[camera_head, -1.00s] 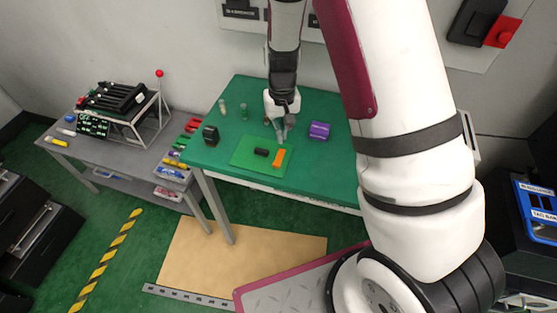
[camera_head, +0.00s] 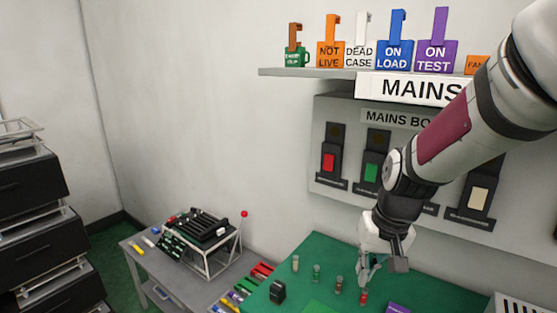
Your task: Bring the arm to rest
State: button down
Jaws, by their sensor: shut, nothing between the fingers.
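My gripper (camera_head: 367,281) hangs at the end of my arm over the green table (camera_head: 310,250), at the lower right of the view. It points down, and its fingers look close together with nothing between them. The fingertips overlap small cylinders at the back of the table in the picture; I cannot tell the gap. My arm comes in from the upper right and passes in front of the mains board (camera_head: 330,170).
Small cylinders and a black block (camera_head: 277,291) stand on the table. A grey bench (camera_head: 150,262) with a rack is left.

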jog(key=s+r+t, duration=0.1)
jog(key=s+r, duration=0.5)
jog(key=s, duration=0.3)
jog(key=s+d+r+t+h, duration=0.1)
jog(key=s+r+t, duration=0.1)
jog(key=s+r, duration=0.5)
jog(key=shift+s+d+r+n, duration=0.15)
jog(key=shift+s+d+n, duration=0.2)
jog(key=shift+s, duration=0.7)
